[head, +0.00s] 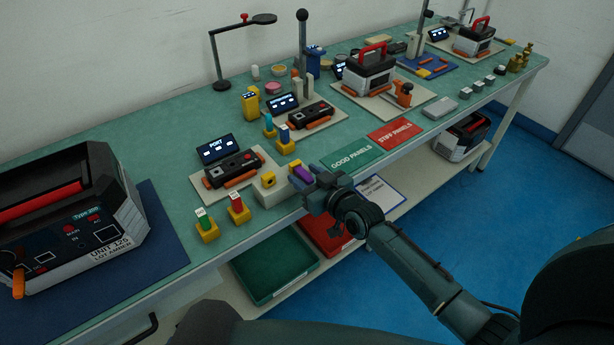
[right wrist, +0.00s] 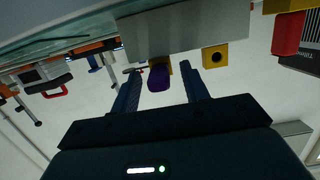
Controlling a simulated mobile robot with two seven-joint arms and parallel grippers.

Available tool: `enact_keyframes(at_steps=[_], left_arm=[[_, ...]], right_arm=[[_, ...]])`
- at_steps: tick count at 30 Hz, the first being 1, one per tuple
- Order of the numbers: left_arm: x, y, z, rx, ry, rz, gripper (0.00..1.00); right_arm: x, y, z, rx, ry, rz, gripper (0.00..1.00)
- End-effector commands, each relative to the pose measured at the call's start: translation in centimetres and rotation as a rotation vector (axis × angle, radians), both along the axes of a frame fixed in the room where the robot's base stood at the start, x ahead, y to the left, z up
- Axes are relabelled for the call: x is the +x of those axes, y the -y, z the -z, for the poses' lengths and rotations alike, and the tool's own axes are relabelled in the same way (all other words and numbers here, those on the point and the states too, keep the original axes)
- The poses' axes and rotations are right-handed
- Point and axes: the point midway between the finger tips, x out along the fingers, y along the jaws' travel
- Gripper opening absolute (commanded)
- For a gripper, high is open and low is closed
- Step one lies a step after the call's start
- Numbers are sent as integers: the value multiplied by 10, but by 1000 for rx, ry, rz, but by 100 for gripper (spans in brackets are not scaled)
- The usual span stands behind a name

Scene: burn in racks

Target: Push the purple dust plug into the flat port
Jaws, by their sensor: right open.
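The purple dust plug (head: 303,173) sits in a yellow holder at the pale block near the table's front edge. In the right wrist view the plug (right wrist: 158,77) shows between the two fingers, with gaps on both sides. My right gripper (head: 309,187) is open around or just in front of it and is not closed on it. A unit with a screen reading PORT (head: 233,168) stands on a light board to the left. I cannot make out which opening is the flat port. My left gripper is not in view.
A yellow holder with a dark hole (head: 268,181) stands left of the plug. Red (head: 237,207) and green (head: 204,222) plugs stand in yellow holders farther left. A large unit (head: 75,225) fills the left end. The green GOOD PANELS mat (head: 352,157) is bare.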

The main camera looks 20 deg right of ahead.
Motion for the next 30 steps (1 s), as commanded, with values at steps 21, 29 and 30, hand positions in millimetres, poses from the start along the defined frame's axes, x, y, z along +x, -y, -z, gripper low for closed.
enact_keyframes(at_steps=[21,29,30], left_arm=[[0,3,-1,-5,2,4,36],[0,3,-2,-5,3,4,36],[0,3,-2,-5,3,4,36]], right_arm=[[0,0,0,0,-1,0,4],[0,0,1,0,-1,0,6],[0,0,1,0,-1,0,2]])
